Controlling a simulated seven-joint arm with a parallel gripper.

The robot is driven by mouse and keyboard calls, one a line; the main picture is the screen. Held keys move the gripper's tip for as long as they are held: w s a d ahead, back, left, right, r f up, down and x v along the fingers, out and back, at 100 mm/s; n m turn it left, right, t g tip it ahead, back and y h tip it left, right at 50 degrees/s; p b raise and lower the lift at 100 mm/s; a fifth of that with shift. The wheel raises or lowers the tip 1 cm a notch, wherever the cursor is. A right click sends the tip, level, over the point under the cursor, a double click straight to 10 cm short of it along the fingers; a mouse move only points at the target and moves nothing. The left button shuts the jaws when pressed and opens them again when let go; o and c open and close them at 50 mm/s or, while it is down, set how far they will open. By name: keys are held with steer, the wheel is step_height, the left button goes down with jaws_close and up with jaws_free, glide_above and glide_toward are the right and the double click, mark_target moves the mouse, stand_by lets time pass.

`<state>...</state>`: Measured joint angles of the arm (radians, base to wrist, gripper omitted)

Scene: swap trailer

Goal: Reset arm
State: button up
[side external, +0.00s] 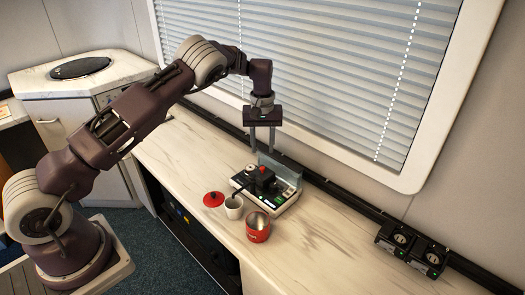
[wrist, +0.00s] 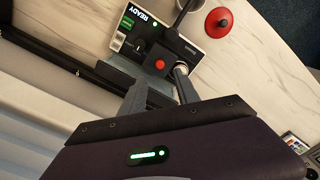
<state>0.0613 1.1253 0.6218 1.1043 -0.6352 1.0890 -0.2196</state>
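My gripper (side external: 264,150) points straight down above the worktop, at the back near the blinds. Its two fingers are apart with nothing visible between them; they also show spread in the wrist view (wrist: 160,95). Below it stands a small white and black device (side external: 285,200) with a dark raised part and a clear upright panel behind. In the wrist view the device (wrist: 188,52) shows a "READY" label, a red button (wrist: 160,64) and a dark lever or handle. The fingertips appear above the device, not gripping it.
A white cup (side external: 234,209), a red can (side external: 258,232) and a red lid (side external: 213,199) stand in front of the device. The blinds (side external: 330,70) rise behind.

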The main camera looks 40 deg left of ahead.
steer(key=s+d+r+m+t+h, duration=0.1)
steer(key=s+d+r, duration=0.1)
steer(key=s+r, duration=0.5)
steer(key=s+d+r+m+t, duration=0.1)
steer(key=s+d+r, duration=0.25)
steer(key=r, duration=0.65)
steer(key=s+d+r+m+t+h, duration=0.1)
steer(key=s+d+r, duration=0.1)
steer(key=s+r, duration=0.5)
steer(key=s+d+m+t+y, duration=0.1)
steer(key=s+m, duration=0.2)
steer(key=s, duration=0.8)
steer(key=s+d+m+t+y, duration=0.1)
steer(key=s+d+m, duration=0.1)
steer(key=s, duration=0.8)
steer(key=shift+s+d+r+m+t, duration=0.15)
steer(key=shift+s+d+m+t, duration=0.2)
steer(key=shift+m, duration=0.15)
